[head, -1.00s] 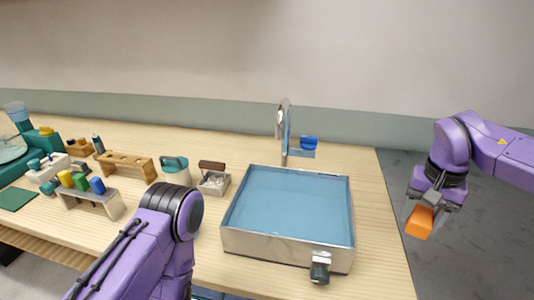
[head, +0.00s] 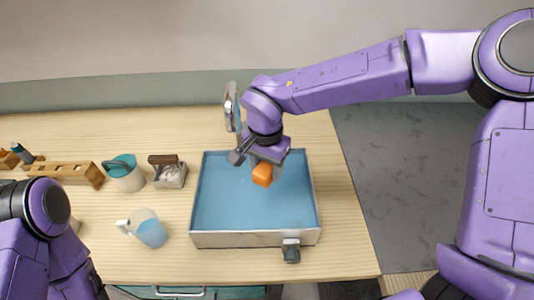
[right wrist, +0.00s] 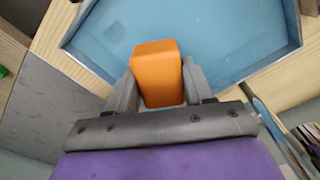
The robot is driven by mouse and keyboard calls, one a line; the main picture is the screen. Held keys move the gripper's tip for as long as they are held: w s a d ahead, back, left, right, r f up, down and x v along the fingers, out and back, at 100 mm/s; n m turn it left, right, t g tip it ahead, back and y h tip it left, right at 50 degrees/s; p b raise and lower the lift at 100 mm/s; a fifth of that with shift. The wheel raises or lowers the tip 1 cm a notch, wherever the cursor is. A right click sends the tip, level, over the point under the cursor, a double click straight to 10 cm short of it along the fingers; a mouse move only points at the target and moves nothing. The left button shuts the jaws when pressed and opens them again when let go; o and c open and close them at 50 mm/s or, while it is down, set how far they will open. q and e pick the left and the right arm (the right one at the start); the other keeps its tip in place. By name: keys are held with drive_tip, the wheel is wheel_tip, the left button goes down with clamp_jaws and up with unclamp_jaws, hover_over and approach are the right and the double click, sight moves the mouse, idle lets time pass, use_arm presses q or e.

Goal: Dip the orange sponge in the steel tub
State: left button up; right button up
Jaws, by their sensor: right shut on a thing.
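The orange sponge (head: 262,174) is in my right gripper (head: 262,162), which is shut on it. The sponge also shows between the two fingers in the right wrist view (right wrist: 158,72). The steel tub (head: 255,239) is a rectangular basin on the bench with blue water in it. In the head view, gripper and sponge are over the tub's back half, pointing down. I cannot tell whether the sponge touches the water. My left arm is at the lower left in the head view, and its gripper is not seen.
A faucet (head: 232,106) stands behind the tub. A drain valve (head: 291,250) sticks out at its front. Left of it are a clear jug with blue liquid (head: 152,233), a small caddy (head: 170,178), a teal-lidded pot (head: 125,176) and a wooden rack (head: 65,173).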

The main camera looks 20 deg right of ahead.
drive_tip(key=f+b, duration=0.3)
drive_tip(key=f, duration=0.2)
drive_tip(key=f+b, duration=0.2)
drive_tip(key=f, duration=0.3)
drive_tip(key=f+b, duration=0.3)
drive_tip(key=f, duration=0.2)
drive_tip(key=shift+w+d+b, duration=0.1)
drive_tip(key=shift+w+b, duration=0.15)
drive_tip(key=shift+b, duration=0.05)
idle(0.9)
wheel_tip(320, 180, up, 11)
drive_tip(key=p, duration=1.3)
